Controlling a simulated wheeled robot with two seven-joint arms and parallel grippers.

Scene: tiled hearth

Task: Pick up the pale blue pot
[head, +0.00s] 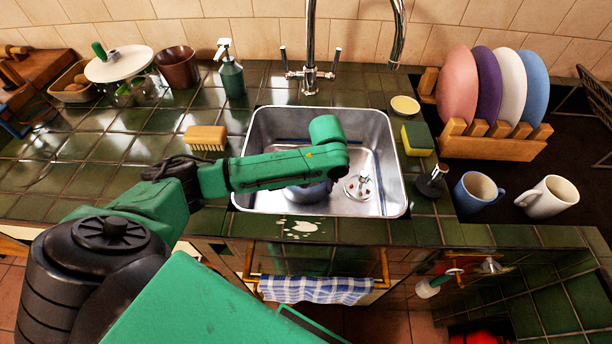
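A bluish rounded shape (308,193), which looks like the pale blue pot, sits in the steel sink (388,190). My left arm crosses over it and hides most of it; only its near lower part shows clearly. The end of my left arm (327,135) is above the sink basin. Its fingers are hidden behind the arm links, so I cannot see whether they are open or touch the pot. My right gripper is not in view.
A tall faucet (311,45) rises behind the sink. A brush (206,138) and a soap bottle (232,78) stand left; a sponge (417,138), plate rack (490,146), blue mug (477,192) and white mug (547,197) stand right. A checked towel (316,289) hangs in front.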

